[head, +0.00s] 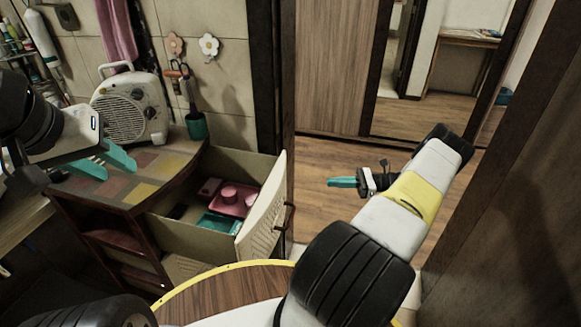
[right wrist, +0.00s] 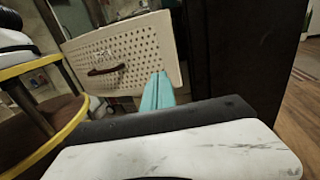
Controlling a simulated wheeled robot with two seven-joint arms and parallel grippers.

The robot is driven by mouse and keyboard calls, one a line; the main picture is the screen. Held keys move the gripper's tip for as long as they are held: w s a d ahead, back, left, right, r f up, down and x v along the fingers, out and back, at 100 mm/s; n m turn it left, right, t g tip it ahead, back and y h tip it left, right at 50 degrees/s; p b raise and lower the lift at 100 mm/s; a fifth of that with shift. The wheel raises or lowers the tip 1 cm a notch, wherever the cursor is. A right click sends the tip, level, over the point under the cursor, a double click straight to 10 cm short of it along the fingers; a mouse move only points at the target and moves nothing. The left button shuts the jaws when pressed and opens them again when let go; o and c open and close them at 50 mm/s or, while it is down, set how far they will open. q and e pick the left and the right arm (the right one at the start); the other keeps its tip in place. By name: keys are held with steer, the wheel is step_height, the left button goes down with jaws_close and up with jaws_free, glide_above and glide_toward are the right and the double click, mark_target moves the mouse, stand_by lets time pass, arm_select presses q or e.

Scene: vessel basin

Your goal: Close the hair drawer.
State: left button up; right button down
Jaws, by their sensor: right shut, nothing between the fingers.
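The hair drawer (head: 262,212) is pulled out of the wooden cabinet, its pale perforated front facing right. A dark handle (head: 289,217) sits on that front. In the right wrist view the drawer front (right wrist: 140,45) and its handle (right wrist: 106,70) show ahead. My right gripper (head: 342,182) is shut and empty, to the right of the drawer front and apart from it in the head view. In the wrist view its teal fingers (right wrist: 158,88) overlap the lower right of the front; contact cannot be told. My left gripper (head: 105,163) is open over the cabinet top, holding nothing.
Pink items and a teal item (head: 217,223) lie inside the drawer. A fan heater (head: 130,107) and a teal cup (head: 196,126) stand on the cabinet (head: 160,165). A dark door frame (head: 272,80) is behind the drawer. Wooden floor (head: 330,155) is free at right.

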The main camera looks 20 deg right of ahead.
glide_toward(262, 175)
steer(key=s, duration=0.4)
steer(key=shift+d+r, duration=0.15)
steer(key=shift+d, duration=0.1)
steer(key=w+a, duration=0.2)
steer(key=a, duration=0.2)
steer(key=w+a, duration=0.3)
steer(key=a, duration=0.1)
steer(key=w+a, duration=0.3)
steer(key=shift+a, duration=0.4)
